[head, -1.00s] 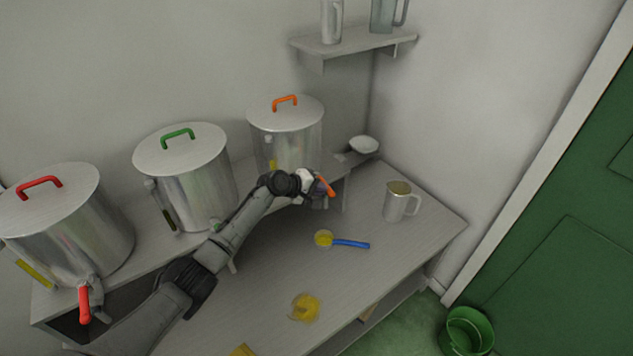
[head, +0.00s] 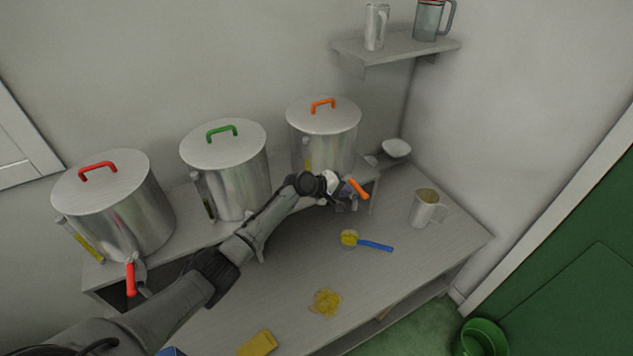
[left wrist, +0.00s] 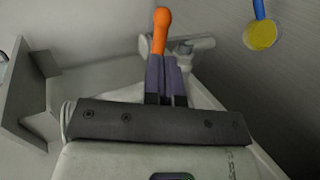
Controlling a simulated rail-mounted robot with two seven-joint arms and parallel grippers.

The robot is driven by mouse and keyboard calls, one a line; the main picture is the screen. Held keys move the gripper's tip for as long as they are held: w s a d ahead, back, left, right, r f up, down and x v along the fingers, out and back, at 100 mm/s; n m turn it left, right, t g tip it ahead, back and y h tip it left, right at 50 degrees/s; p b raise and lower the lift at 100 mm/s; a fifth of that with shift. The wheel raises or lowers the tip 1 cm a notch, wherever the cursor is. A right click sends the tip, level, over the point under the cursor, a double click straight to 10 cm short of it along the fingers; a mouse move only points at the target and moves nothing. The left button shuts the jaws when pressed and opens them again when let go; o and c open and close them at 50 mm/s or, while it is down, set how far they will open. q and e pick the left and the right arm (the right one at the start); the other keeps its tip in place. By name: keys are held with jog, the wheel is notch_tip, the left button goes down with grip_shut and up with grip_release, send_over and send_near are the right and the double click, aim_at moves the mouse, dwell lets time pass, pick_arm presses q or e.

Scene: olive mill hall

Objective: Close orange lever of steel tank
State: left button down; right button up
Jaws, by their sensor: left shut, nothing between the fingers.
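The steel tank with the orange lid handle (head: 324,128) stands at the right end of the row, on a raised shelf. Its orange lever (head: 358,189) sticks out at the front, slanting down to the right in the head view. My left gripper (head: 346,203) is at the tap, right beside the lever, and hides much of the tap. In the left wrist view the gripper's purple fingers (left wrist: 161,66) are shut with nothing between them. The orange lever (left wrist: 161,30) shows just beyond the fingertips; whether they touch it I cannot tell. My right gripper is not in view.
Tanks with green (head: 225,172) and red (head: 115,205) handles stand to the left. A white bowl (head: 397,148) sits behind.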

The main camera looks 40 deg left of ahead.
pick_arm(q)
jog(key=p+v, duration=0.1)
jog(key=v, duration=0.8)
jog(key=shift+s+d+r, duration=0.2)
jog(key=shift+s+d, duration=0.05)
jog(key=shift+s, duration=0.25)
